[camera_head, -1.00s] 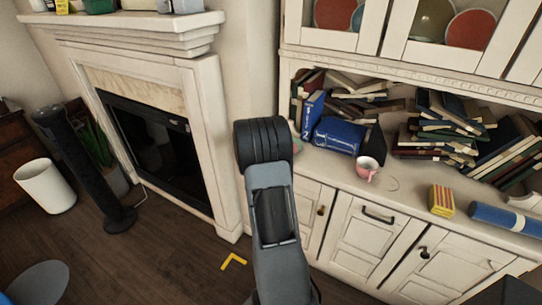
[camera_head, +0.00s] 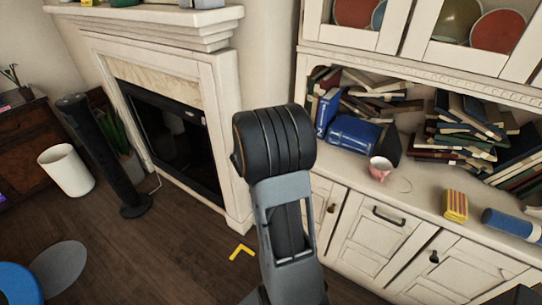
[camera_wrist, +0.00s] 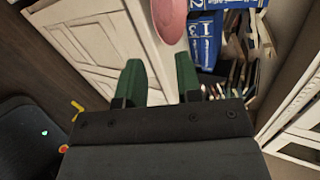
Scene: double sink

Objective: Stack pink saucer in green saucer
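In the wrist view a pink rounded thing (camera_wrist: 169,18), which looks like the pink saucer, shows at the top edge, cut off by the frame, close to the blue numbered books. My gripper (camera_wrist: 158,62) points toward it, its two green fingers apart with nothing visible between them. The pink thing lies past the fingertips, and I see no contact. In the head view my arm hides the gripper and the counter's left end. I cannot make out the green saucer in either current view.
A pink cup (camera_head: 380,168) stands on the cabinet counter (camera_head: 415,193), right of the blue books (camera_head: 352,134). A striped yellow-red box (camera_head: 456,204) and a blue cylinder (camera_head: 510,222) are further right. Book piles fill the back. The fireplace (camera_head: 170,130) stands left, with floor in front.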

